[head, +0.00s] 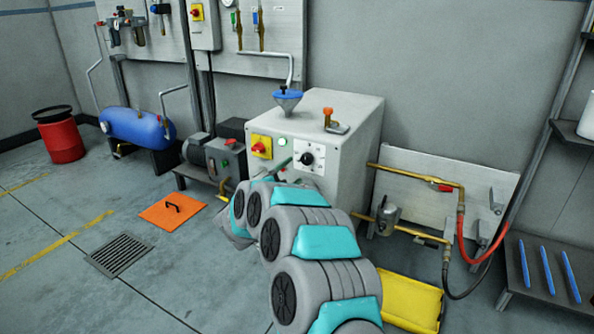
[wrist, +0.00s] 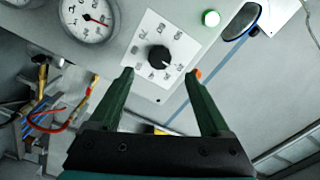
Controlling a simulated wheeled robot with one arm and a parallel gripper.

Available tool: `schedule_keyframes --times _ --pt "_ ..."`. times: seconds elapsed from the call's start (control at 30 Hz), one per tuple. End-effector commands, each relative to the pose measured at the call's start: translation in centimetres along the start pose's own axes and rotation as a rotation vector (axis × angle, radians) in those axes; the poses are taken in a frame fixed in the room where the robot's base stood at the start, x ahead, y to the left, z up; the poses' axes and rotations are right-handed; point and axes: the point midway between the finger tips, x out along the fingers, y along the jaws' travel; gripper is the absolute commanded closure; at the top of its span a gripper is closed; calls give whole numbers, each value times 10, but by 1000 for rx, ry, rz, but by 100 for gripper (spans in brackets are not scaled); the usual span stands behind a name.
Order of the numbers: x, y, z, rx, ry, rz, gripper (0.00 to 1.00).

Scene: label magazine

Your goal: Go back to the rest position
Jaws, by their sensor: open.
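My gripper (wrist: 158,75) shows in the wrist view with its two dark green fingers spread apart and nothing between them. Past the fingertips is a black rotary knob (wrist: 159,53) on a white dial plate (wrist: 180,38), on the front of a grey cabinet (head: 340,137). I cannot tell whether the fingertips touch the plate. In the head view my grey and teal arm reaches up to the cabinet front, below the dial plate (head: 310,169). The gripper is mostly hidden there behind the arm.
A red-yellow switch (head: 261,146) and a green button (head: 283,141) sit left of the dial. Brass pipes (head: 415,175) with a red hose (head: 468,250) are on the right. A yellow box (head: 411,304) lies by my arm. Open floor (head: 60,225) is at left.

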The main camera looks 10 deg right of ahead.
Motion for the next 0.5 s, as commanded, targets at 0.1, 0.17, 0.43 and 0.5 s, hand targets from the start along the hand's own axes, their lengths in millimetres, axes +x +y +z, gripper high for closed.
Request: schedule_keyframes --times 0.1,0.17,0.43,0.5 --pt "-4 1 0 -1 -1 1 19" --pt "-3 0 0 -1 0 1 19" --pt "-4 -9 4 -1 -53 -2 19" --pt "-8 -20 11 -5 -128 -3 19"
